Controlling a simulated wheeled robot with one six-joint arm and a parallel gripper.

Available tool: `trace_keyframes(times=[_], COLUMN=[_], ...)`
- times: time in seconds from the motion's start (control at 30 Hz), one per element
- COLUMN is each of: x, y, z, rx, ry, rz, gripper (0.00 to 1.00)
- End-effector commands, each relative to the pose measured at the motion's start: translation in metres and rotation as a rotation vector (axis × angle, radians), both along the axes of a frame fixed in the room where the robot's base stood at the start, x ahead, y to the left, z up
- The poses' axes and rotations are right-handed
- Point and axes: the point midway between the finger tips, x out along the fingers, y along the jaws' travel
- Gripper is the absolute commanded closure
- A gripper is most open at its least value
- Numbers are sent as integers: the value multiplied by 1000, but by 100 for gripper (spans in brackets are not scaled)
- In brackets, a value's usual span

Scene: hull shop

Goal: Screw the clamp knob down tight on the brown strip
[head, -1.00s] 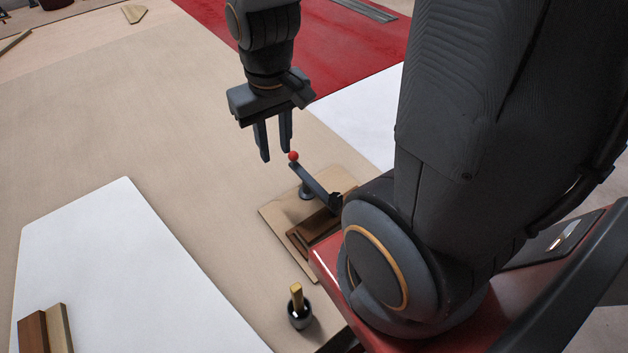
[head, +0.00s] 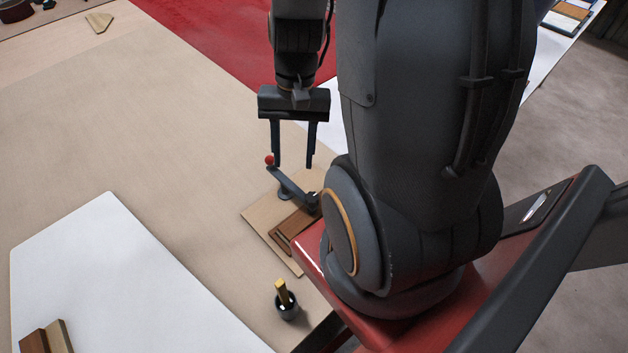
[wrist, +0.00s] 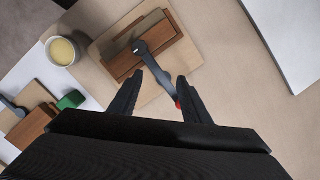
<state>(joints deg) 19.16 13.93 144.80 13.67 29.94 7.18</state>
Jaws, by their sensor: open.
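The clamp (head: 291,186) stands on a tan board (head: 262,219), with a slim dark arm. A red ball (head: 269,160) tips one end; the dark end piece (wrist: 140,47) at the other reaches over the brown strip (head: 290,228). The strip also shows in the wrist view (wrist: 118,67). A separate clamp knob is too small to make out. My gripper (head: 294,165) points down above the clamp, fingers apart and empty. In the wrist view its fingertips (wrist: 160,76) lie either side of the clamp arm, with the red ball (wrist: 179,102) partly hidden by the right finger. Contact cannot be told.
A dark pot with a yellow-handled tool (head: 285,298) stands in front of the board. A white sheet (head: 120,280) with wood blocks (head: 46,338) lies at left. In the wrist view, a green item (wrist: 70,99) and another wooden piece (wrist: 30,128) lie left. The table's middle is bare.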

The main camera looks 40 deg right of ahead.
Motion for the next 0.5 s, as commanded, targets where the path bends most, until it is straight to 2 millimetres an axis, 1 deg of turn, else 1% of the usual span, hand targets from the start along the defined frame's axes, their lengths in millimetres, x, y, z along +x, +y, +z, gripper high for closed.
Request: trace_keyframes(times=[0.03,0.1,0.2,0.33,0.5], x=[-13,-26,-40,-50,-53], y=[-11,-21,-30,-36,-36], z=[5,4,4,3,-3], rx=[28,64,106,141,155], ry=[39,84,131,170,183], rz=[-120,-264,-428,-559,-606], gripper=[57,57,57,57,57])
